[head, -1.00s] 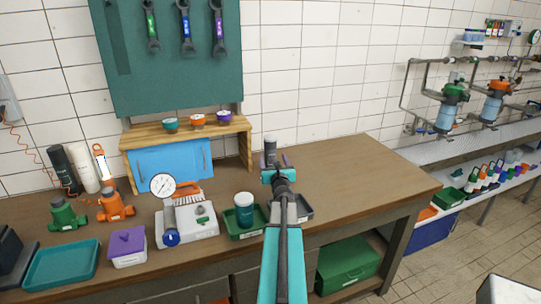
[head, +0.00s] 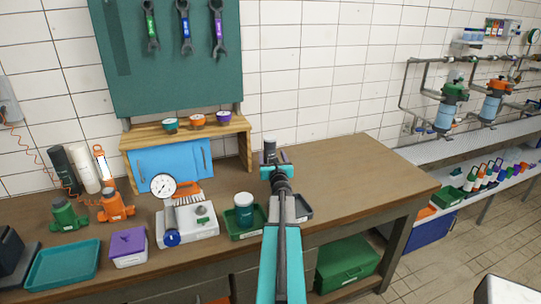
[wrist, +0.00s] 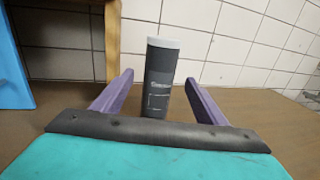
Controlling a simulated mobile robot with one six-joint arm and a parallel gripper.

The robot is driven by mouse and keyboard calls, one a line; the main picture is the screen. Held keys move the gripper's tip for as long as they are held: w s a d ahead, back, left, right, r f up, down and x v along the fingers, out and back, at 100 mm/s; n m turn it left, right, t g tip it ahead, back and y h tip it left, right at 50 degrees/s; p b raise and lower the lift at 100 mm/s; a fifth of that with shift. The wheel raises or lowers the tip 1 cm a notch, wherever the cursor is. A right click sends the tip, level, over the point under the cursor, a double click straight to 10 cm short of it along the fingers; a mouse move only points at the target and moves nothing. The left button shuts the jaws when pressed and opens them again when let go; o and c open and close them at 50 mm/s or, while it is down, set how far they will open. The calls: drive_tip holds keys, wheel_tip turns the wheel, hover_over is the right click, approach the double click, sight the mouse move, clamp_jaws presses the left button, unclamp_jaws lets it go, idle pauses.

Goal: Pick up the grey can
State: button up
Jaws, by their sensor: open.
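The grey can (wrist: 160,78) stands upright on the wooden bench, dark grey with a light top. In the head view the can (head: 270,147) shows just beyond my gripper, its lower part hidden by the gripper. My gripper (head: 273,160) is open and low over the bench. In the wrist view the purple fingers of my gripper (wrist: 158,82) are spread, one on each side of the can's lower part, with gaps on both sides.
A green tray (head: 246,229) holding a teal jar (head: 244,206) lies nearer, left of my arm. The bench (head: 350,176) is clear to the right.

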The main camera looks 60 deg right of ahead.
sight(271, 152)
drive_tip(key=shift+p+x, duration=0.85)
drive_tip(key=shift+x, duration=1.15)
drive_tip(key=c, duration=1.4)
